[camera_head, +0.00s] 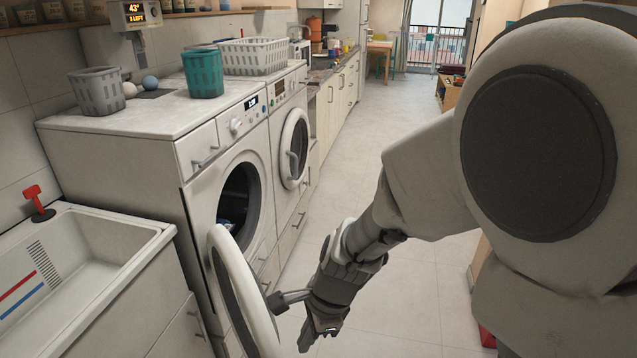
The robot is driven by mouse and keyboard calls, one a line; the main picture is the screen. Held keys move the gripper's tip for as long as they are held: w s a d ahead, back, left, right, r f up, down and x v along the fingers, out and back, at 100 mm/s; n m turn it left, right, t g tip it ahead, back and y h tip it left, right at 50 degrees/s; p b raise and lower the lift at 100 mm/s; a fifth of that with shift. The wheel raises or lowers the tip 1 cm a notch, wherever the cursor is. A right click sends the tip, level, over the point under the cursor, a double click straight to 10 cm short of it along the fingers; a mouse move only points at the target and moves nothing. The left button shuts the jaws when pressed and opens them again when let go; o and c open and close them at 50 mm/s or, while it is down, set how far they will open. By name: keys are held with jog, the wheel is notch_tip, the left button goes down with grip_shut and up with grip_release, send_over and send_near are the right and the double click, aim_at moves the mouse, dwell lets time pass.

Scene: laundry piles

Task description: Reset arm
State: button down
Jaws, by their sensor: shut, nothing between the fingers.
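My gripper (308,335) is at the lower middle of the head view, pointing down at the end of my bent arm. It is shut and empty. It is just right of the open round door (240,295) of the near washing machine (115,165). A dark handle-like piece lies between the door's edge and my gripper; I cannot tell whether they touch. The machine's drum opening shows, with some dark and blue cloth (232,215) inside it.
A second machine with a shut round door (293,150) stands behind. Grey (97,92), teal (203,73) and white (252,57) baskets stand on top. A sink (75,265) is at the left. The tiled floor (400,200) in the middle is clear.

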jog(key=s+d+r+n+t+h+p, duration=0.1)
jog(key=s+d+r+n+p, duration=0.1)
jog(key=d+r+n, duration=0.3)
jog(key=s+d+r+n+t+h+p, duration=0.1)
jog(key=s+d+r+n, duration=0.3)
jog(key=r, duration=0.8)
jog(key=s+d+r+n+t+h+p, duration=0.1)
jog(key=s+d+r+n+t+p, duration=0.1)
jog(key=d+r+n, duration=0.3)
notch_tip(320, 180, up, 3)
jog(key=s+d+p, duration=0.1)
jog(key=d, duration=0.1)
jog(key=shift+s+d+r+n+t, duration=0.15)
jog(key=shift+d+n+t, duration=0.15)
jog(key=shift+n+t, duration=0.1)
jog(key=shift+a, duration=0.1)
